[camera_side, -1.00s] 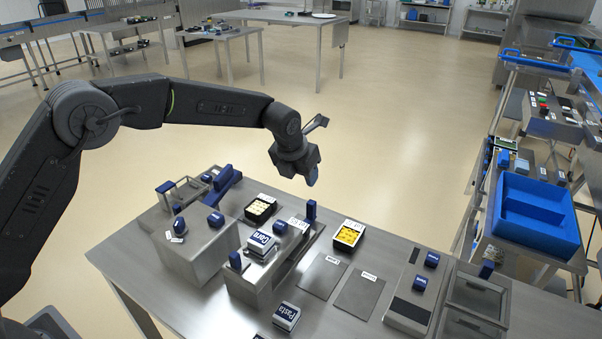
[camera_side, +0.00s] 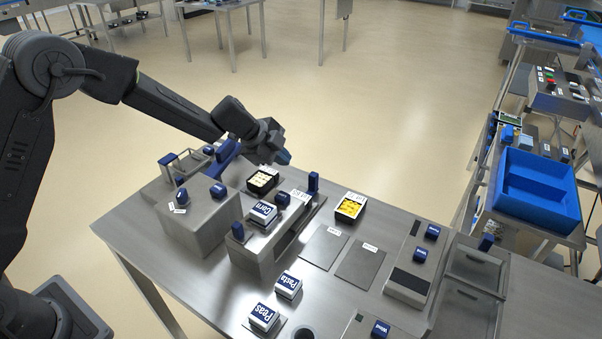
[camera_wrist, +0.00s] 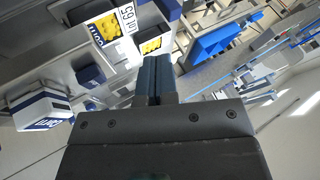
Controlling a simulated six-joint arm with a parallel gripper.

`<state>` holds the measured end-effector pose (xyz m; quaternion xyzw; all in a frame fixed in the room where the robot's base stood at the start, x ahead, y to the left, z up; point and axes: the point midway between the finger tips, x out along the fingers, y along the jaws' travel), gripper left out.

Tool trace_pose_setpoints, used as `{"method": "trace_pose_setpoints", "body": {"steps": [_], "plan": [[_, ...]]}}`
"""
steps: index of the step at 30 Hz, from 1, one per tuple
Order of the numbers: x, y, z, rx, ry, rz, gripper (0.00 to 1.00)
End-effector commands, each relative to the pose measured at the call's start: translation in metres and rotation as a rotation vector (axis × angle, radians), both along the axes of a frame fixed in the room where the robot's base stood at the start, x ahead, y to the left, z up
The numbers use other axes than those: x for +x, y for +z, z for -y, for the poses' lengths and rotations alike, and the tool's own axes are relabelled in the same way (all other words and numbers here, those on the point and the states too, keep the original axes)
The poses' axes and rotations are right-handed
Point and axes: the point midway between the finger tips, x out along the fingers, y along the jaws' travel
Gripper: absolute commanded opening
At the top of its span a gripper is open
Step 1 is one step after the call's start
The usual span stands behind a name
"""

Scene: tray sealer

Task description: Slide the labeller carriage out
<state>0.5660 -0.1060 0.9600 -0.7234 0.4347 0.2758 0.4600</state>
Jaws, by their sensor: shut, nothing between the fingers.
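The labeller appears to be the long metal unit (camera_side: 262,262) in the middle of the bench; which part is its carriage I cannot tell for sure. A white-and-blue Corn block (camera_side: 263,214) sits on it, with a blue knob (camera_side: 283,199) beside it. Blue upright pieces stand at its near end (camera_side: 238,231) and far end (camera_side: 313,183). My gripper (camera_side: 284,158) is shut and empty, above the bench behind the unit and apart from it. In the wrist view my shut fingers (camera_wrist: 155,78) point towards the bench; the Corn block (camera_wrist: 42,110) shows at left.
A filled tray (camera_side: 262,180) sits behind the unit and another (camera_side: 350,208) to its right. A metal box with blue knobs (camera_side: 200,220) stands left. Pasta (camera_side: 288,285) and Peas (camera_side: 264,317) blocks lie in front. Dark flat plates (camera_side: 325,247) lie right of the unit.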

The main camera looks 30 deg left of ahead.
Motion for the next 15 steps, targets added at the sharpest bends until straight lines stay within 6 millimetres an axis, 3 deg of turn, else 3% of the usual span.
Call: {"method": "trace_pose_setpoints", "body": {"steps": [15], "plan": [[0.036, -0.064, 0.030, -0.001, 0.002, -0.003, 0.00]]}}
